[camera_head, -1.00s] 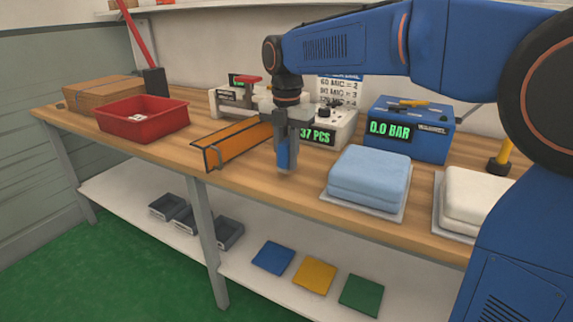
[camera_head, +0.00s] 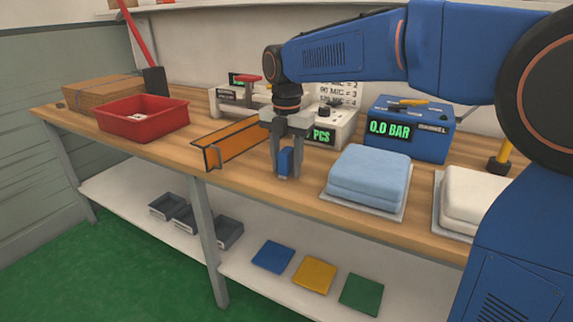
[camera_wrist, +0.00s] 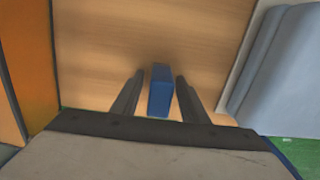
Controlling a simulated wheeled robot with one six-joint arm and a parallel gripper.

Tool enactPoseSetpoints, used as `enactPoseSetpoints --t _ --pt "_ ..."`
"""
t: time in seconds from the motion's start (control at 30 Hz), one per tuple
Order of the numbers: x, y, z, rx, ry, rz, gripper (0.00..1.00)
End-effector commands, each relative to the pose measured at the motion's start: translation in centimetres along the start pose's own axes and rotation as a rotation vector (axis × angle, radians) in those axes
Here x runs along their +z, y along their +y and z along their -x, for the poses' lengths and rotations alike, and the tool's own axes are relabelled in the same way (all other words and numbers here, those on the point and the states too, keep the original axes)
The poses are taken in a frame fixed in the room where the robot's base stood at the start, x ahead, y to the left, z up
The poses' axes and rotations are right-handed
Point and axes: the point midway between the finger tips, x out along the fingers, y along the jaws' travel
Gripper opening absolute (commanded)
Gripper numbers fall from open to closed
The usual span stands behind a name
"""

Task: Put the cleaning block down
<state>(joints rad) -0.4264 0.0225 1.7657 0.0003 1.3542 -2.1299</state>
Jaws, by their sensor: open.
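The cleaning block is a small blue block (camera_head: 285,162) on the wooden workbench, between the orange panel and the folded light-blue stack. It also shows in the wrist view (camera_wrist: 160,92), standing between my two fingers with a gap on each side. My gripper (camera_head: 286,173) is open around the block, its fingers pointing down close to the bench top. It also shows in the wrist view (camera_wrist: 156,95). The block appears to rest on the bench, though its bottom edge is hard to make out.
A red bin (camera_head: 143,120) and a blue pressure box (camera_head: 410,128) stand farther off. Bare wood lies around the block.

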Motion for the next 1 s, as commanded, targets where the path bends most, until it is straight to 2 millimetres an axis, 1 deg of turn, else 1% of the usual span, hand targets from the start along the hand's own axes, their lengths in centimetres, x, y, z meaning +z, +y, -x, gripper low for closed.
enactPoseSetpoints --t 0.17,0.4,0.6,0.7,0.8,1.0 --pt "0.0 0.0 2.2 0.003 -0.002 0.000 0.40" --pt "0.0 0.1 6.8 0.003 -0.002 0.000 0.40" --pt "0.0 0.0 10.1 0.002 -0.001 0.000 0.40" --pt "0.0 0.0 11.1 0.001 -0.001 0.000 0.40" --pt "0.0 0.0 11.7 0.001 0.000 0.000 0.40" --pt "0.0 0.0 12.0 0.000 0.000 0.000 0.40"
